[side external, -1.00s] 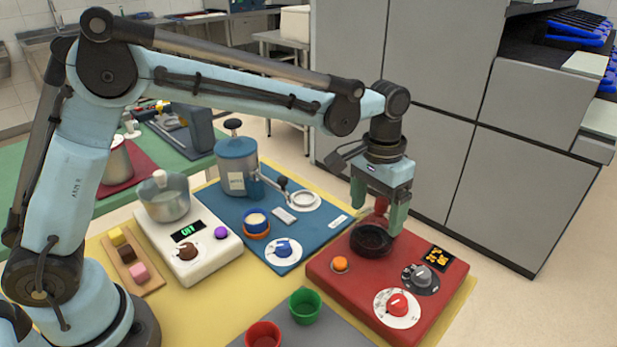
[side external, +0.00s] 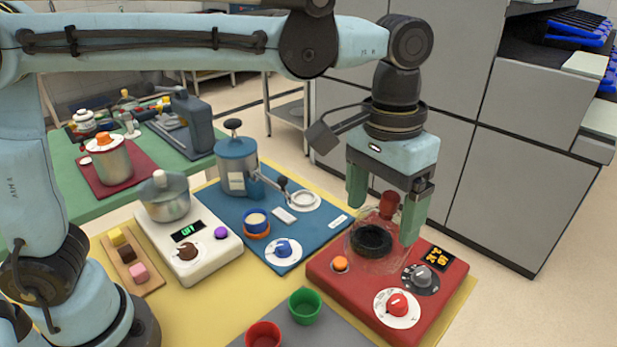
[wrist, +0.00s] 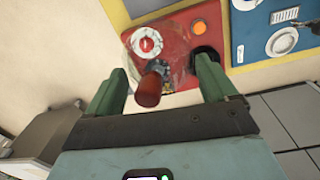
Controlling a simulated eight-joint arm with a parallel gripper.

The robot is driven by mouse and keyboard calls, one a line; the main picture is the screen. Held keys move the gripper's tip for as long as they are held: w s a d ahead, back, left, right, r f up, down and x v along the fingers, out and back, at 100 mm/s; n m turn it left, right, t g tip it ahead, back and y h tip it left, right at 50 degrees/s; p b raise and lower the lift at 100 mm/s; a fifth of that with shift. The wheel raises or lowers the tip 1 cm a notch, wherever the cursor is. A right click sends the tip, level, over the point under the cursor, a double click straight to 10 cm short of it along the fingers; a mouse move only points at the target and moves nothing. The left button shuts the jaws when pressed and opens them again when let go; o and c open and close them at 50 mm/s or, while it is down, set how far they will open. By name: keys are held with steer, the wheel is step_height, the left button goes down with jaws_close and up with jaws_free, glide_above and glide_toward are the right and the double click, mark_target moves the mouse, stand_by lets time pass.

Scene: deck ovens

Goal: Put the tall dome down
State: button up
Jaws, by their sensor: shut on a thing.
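The tall dome (side external: 362,255) is clear glass with a red knob (side external: 388,205) on top. In the side view it overlaps the black ring (side external: 371,242) on the red unit (side external: 330,283). In the wrist view the red knob (wrist: 149,88) stands between the fingers (wrist: 160,68), and the faint glass lies over the white dial with a red centre (wrist: 147,43). The black ring is partly hidden behind the right finger there. I cannot tell whether the dome's rim touches the unit.
The red unit also carries an orange button (side external: 340,264), a grey dial (side external: 420,279) and a red-centred dial. A blue unit (side external: 318,228) lies to its left. Green (side external: 305,306) and red (side external: 263,335) cups stand in front. Grey cabinets (side external: 450,110) rise behind.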

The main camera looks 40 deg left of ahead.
steer(key=s+a+f+h, duration=0.1)
steer(key=s+a+f, duration=0.1)
steer(key=s+a, duration=0.5)
steer(key=s+a+f, duration=0.2)
steer(key=s+f, duration=0.1)
steer(key=s, duration=0.8)
steer(key=w+a+f, duration=0.6)
steer(key=w+a, duration=0.1)
steer(key=a, duration=0.2)
steer(key=shift+w+f, duration=0.25)
steer(key=shift+w, duration=0.15)
steer(key=shift+f, duration=2)
steer(key=shift+f, duration=0.1)
steer(key=o, duration=1.1)
